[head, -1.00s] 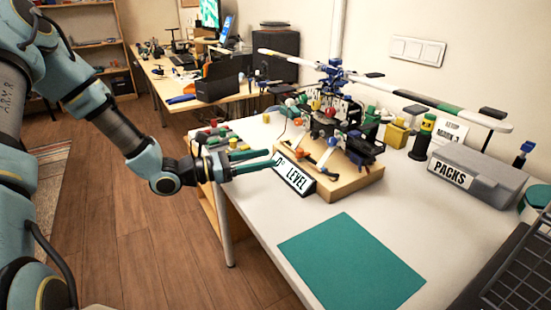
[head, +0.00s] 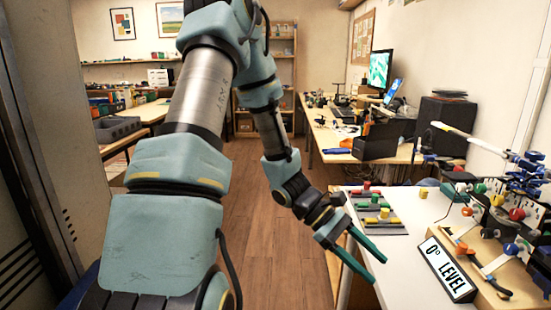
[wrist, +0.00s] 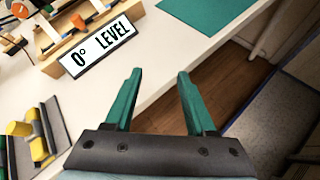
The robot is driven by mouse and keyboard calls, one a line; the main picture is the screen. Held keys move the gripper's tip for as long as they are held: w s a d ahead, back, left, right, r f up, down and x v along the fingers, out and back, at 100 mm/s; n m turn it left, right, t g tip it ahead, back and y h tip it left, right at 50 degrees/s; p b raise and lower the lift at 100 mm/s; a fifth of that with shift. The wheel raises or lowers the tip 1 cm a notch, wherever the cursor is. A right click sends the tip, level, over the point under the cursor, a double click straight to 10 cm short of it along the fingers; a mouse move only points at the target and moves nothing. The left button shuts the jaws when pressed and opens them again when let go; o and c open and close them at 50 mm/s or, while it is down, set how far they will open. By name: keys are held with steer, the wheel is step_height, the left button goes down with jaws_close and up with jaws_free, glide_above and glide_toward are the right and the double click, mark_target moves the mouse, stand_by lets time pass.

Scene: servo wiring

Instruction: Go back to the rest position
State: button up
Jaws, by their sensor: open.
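My gripper (head: 366,256) has two green fingers and is at the left edge of the white table (head: 408,262). In the wrist view my gripper (wrist: 155,95) shows its fingers spread apart with nothing between them. The "0° LEVEL" sign (head: 446,268) stands to the right of the fingers, apart from them. In the wrist view the sign (wrist: 100,47) lies beyond the left finger. My arm fills much of the middle of the head view.
A grey rack (head: 377,215) with coloured pieces lies behind the gripper on the table. A wooden board (head: 515,290) with servo parts is at the right. A green mat (wrist: 205,22) shows in the wrist view. Wooden floor (head: 270,255) is open left of the table.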

steer(key=w+a+r+m+t+y+p, duration=0.1)
steer(key=w+a+r+m+t+y, duration=0.1)
steer(key=a, duration=0.7)
steer(key=w+a+r+m+t+y+p, duration=0.1)
steer(key=a+r+m+t+y, duration=0.2)
steer(key=a, duration=0.5)
steer(key=w+a+r+m+t+y+p, duration=0.1)
steer(key=w+a+r+m+t+y, duration=0.1)
steer(key=a, duration=0.7)
step_height(320, 180, up, 3)
steer(key=shift+w+a+f+m+t+y, duration=0.2)
steer(key=shift+w+a+m+t+y, duration=0.15)
steer(key=shift+m+t+y, duration=0.65)
steer(key=shift+g, duration=0.3)
